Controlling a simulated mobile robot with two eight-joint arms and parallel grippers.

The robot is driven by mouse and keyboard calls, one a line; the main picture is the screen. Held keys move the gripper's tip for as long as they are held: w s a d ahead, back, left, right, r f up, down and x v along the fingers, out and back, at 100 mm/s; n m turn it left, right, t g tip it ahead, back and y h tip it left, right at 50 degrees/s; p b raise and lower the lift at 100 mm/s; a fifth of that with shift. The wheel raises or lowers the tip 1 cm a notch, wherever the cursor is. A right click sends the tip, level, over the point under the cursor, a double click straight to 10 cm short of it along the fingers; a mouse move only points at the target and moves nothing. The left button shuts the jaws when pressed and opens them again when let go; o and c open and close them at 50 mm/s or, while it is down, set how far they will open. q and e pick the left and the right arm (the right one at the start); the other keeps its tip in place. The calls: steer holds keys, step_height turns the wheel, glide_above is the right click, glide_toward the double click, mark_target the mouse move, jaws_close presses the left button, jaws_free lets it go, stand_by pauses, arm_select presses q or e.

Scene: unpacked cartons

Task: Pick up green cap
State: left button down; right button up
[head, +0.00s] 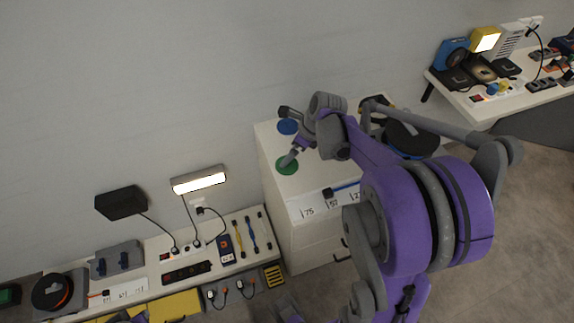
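The green cap (284,168) is a flat round disc on the white cabinet top (268,142), near its left edge. My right arm reaches over the cabinet from the lower right. My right gripper (289,159) points down at the green cap, with its tip at or just above the disc and covering part of it. I cannot tell whether it touches the cap or whether its fingers are open.
A blue disc (287,127) lies behind the green cap. A dark round item (413,139) sits at the cabinet's right. A lit lamp (198,180) and a black box-shaped lamp head (121,203) stand over the left bench, which holds tools. Another cluttered table is at upper right.

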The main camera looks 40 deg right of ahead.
steer(key=x, duration=0.6)
steer(key=shift+s+f, duration=0.25)
steer(key=shift+f, duration=0.1)
steer(key=c, duration=1.1)
step_height(320, 180, up, 10)
steer(key=shift+d+r+p, duration=0.1)
steer(key=shift+p, duration=0.25)
steer(key=shift+c, duration=0.2)
